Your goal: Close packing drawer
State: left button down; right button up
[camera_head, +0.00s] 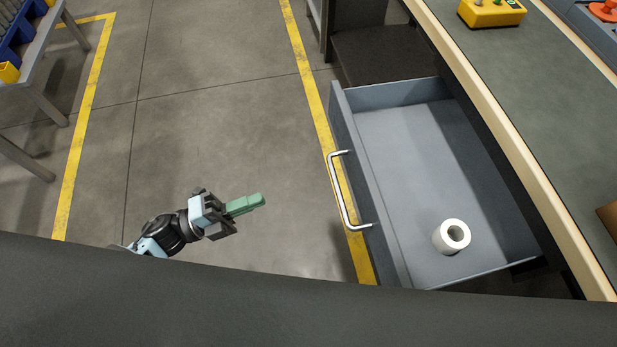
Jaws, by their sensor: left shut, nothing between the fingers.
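The packing drawer (400,165) is a grey drawer pulled out from under the workbench at the right. Its front panel faces left and carries a silver bar handle (342,195). A white roll (452,236) stands inside, near the drawer's near end. My left gripper (258,201) is at the lower left of centre, shut and empty, with green fingers pointing right. It is apart from the handle, with a gap of floor showing between them. My right gripper is not in view.
The workbench (530,110) has a light wooden edge and a yellow box (492,12) on top. A rack with blue bins (18,38) stands at the far left. Open concrete floor with yellow lines (309,75) lies left of the drawer.

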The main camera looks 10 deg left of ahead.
pick_arm(q)
jog(key=w+d+r+m+p, duration=0.1)
jog(key=w+d, duration=0.1)
jog(key=d, duration=0.4)
jog(key=w+d+r+m+g+p, duration=0.1)
jog(key=w+d, duration=0.1)
jog(key=d, duration=0.4)
jog(key=shift+w+d+r+g+h, duration=0.25)
jog(key=shift+w+r+g+h, duration=0.05)
jog(key=shift+w+r, duration=0.05)
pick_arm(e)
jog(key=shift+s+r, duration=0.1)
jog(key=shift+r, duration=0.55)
pick_arm(q)
jog(key=shift+d, duration=0.15)
